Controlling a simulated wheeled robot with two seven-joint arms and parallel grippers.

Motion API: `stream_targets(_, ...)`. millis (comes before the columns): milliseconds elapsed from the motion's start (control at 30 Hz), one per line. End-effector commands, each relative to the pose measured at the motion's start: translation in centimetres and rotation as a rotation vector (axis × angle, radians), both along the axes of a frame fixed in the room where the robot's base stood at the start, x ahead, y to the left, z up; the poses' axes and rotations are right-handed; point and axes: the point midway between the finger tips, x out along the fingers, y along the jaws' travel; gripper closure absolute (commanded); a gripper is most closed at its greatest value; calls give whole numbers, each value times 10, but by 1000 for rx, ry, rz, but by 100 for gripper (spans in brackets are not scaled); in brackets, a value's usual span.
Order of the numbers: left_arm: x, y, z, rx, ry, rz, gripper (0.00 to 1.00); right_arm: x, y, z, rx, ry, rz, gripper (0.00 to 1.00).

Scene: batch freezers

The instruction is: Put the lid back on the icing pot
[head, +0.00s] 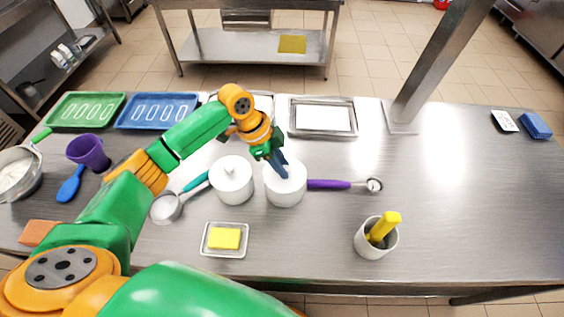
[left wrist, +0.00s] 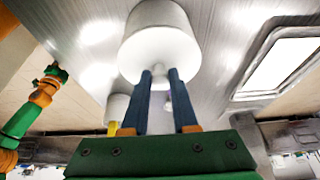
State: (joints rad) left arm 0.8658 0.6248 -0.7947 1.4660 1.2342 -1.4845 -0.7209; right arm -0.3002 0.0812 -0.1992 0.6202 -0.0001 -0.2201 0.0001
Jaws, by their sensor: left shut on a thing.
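A white icing pot (head: 285,190) stands at mid-table, just right of a second white pot (head: 232,182) that has a knobbed lid on it. My left gripper (head: 281,170) comes down from behind over the right pot. Its two blue fingers are close together on the knob of the white lid (left wrist: 160,72). The lid looks level on the pot, with no clear gap, but I cannot tell whether it is fully seated. In the left wrist view, my left gripper (left wrist: 160,80) has the knob between its fingertips. An arm at the left edge of that view seems to be my right one; its jaws are unclear.
A purple-handled tool (head: 335,184) lies right of the pot. A metal scoop (head: 168,207) with a teal handle lies left. In front is a small tray with a yellow block (head: 224,238). A white cup (head: 375,242) holds a yellow-handled tool. The table's right side is largely clear.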

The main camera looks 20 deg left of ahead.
Motion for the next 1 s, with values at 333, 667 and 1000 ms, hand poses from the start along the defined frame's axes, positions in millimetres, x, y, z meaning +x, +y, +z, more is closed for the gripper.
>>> stream_targets(333,0,0,0,0,0,0,100,0,0,0,0,0,0,43)
stream_targets(667,0,0,1,-1,0,0,100,0,1,5,1,0,1,43)
stream_targets(1000,0,0,0,-1,0,0,100,0,1,4,2,0,0,43)
